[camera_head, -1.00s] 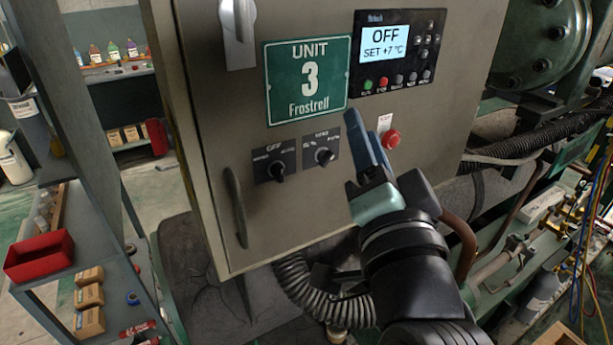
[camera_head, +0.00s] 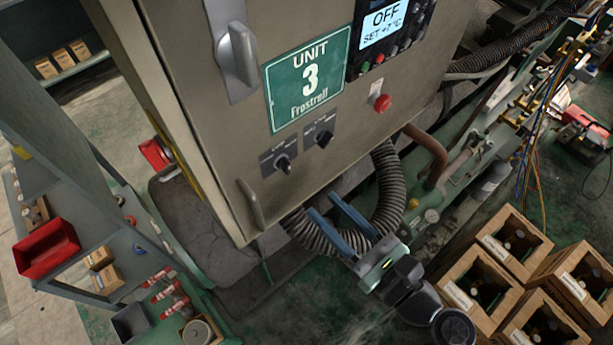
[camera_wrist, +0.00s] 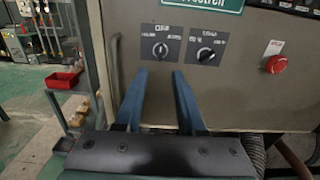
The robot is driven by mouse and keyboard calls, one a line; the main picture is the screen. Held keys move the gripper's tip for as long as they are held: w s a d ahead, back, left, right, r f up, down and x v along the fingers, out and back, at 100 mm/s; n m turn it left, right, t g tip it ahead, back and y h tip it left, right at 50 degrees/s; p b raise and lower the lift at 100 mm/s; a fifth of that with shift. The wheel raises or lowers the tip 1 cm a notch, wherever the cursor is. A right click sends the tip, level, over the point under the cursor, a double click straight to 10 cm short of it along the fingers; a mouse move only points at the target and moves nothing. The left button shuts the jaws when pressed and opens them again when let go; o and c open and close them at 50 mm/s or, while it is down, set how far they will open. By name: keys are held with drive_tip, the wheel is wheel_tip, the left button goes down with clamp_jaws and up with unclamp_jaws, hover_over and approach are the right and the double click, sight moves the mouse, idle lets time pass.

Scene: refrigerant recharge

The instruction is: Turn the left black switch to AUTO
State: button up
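The left black switch (camera_head: 283,163) is on the front of the Unit 3 cabinet (camera_head: 215,140), below the green sign. In the wrist view the left switch (camera_wrist: 160,50) has a label above it and one on each side. Its knob looks roughly upright, towards the top label, but the lettering is too small to read surely. The right black switch (camera_head: 323,138) is beside it. My gripper (camera_head: 323,204) is open and empty, below the switches and apart from the panel. In the wrist view its blue fingers (camera_wrist: 159,74) point at the panel, just below the left switch.
A red button (camera_head: 382,103) and a display (camera_head: 385,25) reading OFF are to the right. A door handle (camera_head: 251,204) is at lower left of the switches. A corrugated hose (camera_head: 390,185) runs behind my gripper. Wooden crates (camera_head: 515,240) stand at right; a shelf holds a red bin (camera_head: 46,247).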

sight(290, 169)
drive_tip(key=shift+r, duration=0.1)
drive_tip(key=b+x, duration=0.2)
drive_tip(key=x, duration=0.6)
drive_tip(key=shift+w+a+b, duration=0.15)
drive_tip(key=shift+w+b, duration=0.05)
drive_tip(key=shift+b, duration=0.15)
drive_tip(key=shift+c, duration=0.3)
clamp_jaws()
drive_tip(key=shift+r, duration=0.1)
idle(0.4)
